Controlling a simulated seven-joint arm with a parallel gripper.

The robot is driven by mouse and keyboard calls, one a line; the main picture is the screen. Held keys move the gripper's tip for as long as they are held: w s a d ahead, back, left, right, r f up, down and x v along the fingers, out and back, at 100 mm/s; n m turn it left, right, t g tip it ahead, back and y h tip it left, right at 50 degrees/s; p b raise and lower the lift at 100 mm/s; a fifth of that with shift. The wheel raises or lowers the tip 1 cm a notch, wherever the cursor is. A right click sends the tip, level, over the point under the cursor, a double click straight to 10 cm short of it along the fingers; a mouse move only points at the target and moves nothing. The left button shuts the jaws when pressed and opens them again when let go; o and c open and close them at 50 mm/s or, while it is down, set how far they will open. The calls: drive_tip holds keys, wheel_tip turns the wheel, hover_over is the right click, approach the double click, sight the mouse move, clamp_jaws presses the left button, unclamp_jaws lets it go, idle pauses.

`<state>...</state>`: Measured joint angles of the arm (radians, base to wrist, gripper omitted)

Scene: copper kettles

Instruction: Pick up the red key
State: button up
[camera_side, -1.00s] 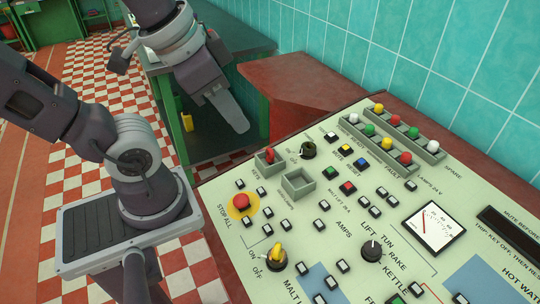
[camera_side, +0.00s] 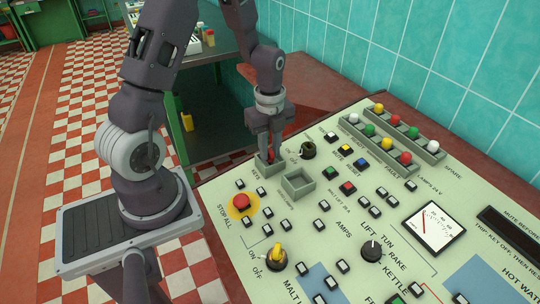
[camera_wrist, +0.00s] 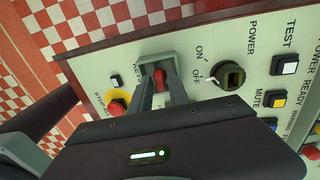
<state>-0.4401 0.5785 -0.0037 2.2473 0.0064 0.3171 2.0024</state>
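The red key (camera_side: 271,156) stands upright in a small grey holder (camera_side: 268,167) by the KEYS label near the panel's left edge. In the wrist view the key (camera_wrist: 160,79) shows between my two fingertips. My gripper (camera_side: 271,150) points down over the holder. Its fingers (camera_wrist: 160,84) are apart, one on each side of the key, with a gap between them. I cannot tell whether either finger touches the key. The lower end of the key is hidden in the holder.
An empty grey square holder (camera_side: 298,183) is just right of the key holder. The round power switch (camera_side: 308,150) stands close behind. The red stop button (camera_side: 242,202) is in front to the left. Several lamps and buttons cover the panel.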

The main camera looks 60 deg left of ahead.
sight(270, 149)
drive_tip(key=shift+f, duration=0.25)
clamp_jaws()
wheel_tip(270, 149, up, 10)
drive_tip(key=shift+r, duration=0.1)
